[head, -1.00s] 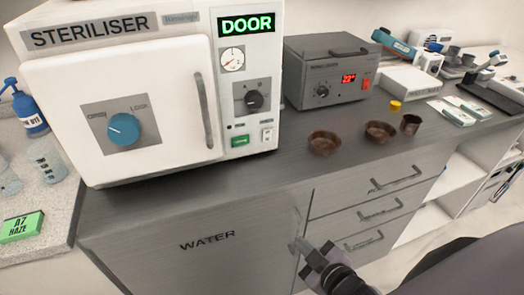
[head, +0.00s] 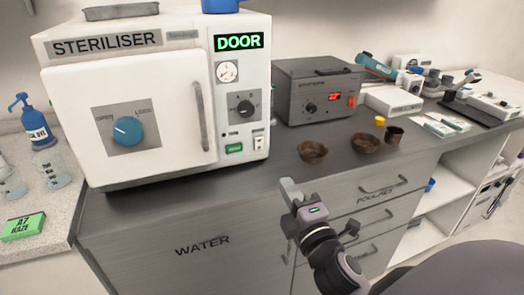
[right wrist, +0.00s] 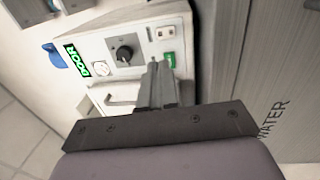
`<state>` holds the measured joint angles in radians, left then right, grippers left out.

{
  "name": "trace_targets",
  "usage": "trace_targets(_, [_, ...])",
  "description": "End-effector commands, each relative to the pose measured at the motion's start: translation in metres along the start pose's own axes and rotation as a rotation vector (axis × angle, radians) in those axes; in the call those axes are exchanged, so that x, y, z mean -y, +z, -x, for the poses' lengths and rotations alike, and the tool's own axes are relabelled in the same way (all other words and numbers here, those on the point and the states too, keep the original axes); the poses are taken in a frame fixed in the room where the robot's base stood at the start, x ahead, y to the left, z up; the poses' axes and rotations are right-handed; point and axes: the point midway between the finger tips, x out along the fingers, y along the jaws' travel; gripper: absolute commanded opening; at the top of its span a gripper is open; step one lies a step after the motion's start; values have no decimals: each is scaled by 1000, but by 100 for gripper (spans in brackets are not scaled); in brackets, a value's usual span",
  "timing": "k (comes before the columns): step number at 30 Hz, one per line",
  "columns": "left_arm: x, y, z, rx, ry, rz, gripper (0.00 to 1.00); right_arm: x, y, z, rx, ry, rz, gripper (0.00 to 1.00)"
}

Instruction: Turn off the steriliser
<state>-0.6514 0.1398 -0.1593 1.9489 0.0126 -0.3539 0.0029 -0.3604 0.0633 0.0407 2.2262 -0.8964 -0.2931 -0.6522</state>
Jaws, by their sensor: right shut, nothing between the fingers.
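The white steriliser (head: 130,80) stands on the grey counter at the left in the head view, its door closed. The door has a blue knob (head: 127,130) and a vertical handle. Its right panel has a lit green DOOR display (head: 239,41), a gauge, a black dial (head: 244,108), a green switch (head: 234,148) and a white switch (head: 258,142). My right gripper (head: 290,190) is shut and empty, in front of the counter edge, below and right of these switches. In the right wrist view its fingers (right wrist: 157,72) point toward the panel, beside the green switch (right wrist: 170,60).
A grey box with a red display (head: 318,90) stands right of the steriliser. Brown bowls (head: 313,152), a brown cup (head: 394,135) and a yellow cap (head: 379,121) sit before it. Bottles and a green box (head: 22,227) are at the left. The counter before the steriliser is clear.

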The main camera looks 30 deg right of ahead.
Motion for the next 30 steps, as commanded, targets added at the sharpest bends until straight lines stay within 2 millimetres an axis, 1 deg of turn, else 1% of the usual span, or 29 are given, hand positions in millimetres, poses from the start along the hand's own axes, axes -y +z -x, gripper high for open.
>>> trace_targets(6, [0, -2, 0, -2, 0, 0, 64, 0, 0, -2, -1, -1, -2, 0])
trace_targets(11, [0, -5, 3, -2, 0, 0, 64, -2, -1, -15, -2, 1, -2, 0])
trace_targets(30, [0, -21, 14, -4, 0, -1, 64, -1, 0, -115, -1, 0, -4, 0])
